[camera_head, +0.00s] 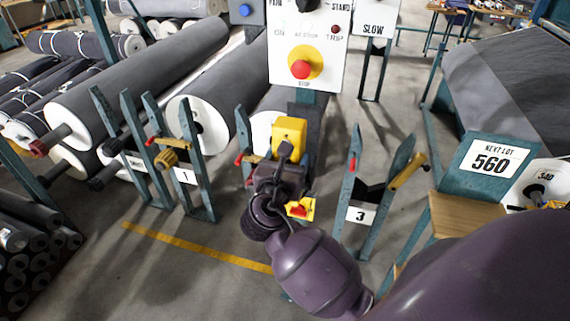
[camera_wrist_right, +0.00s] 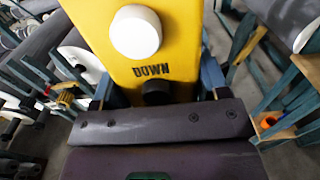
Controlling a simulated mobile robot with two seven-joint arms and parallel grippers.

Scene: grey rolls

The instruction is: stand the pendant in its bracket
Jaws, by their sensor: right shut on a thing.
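The pendant is a yellow box (camera_head: 289,133) near the middle of the head view, roughly upright. My right gripper (camera_head: 280,172) is shut on it, and a dark strap or cable shows across its front. In the right wrist view the pendant (camera_wrist_right: 183,68) fills the top middle, with a white button, the word DOWN and a black button between my jaws. A yellow piece with a red part (camera_head: 300,208) shows just below my gripper; I cannot tell whether it belongs to the pendant. I cannot make out the bracket for certain. My left gripper is not in view.
A white control panel (camera_head: 309,45) with a red stop button stands behind the pendant. Teal stands numbered 1 (camera_head: 185,176) and 3 (camera_head: 361,214) flank my gripper. Big grey rolls (camera_head: 140,85) lie at left. A 560 sign (camera_head: 490,158) and wooden ledge (camera_head: 462,214) are at right.

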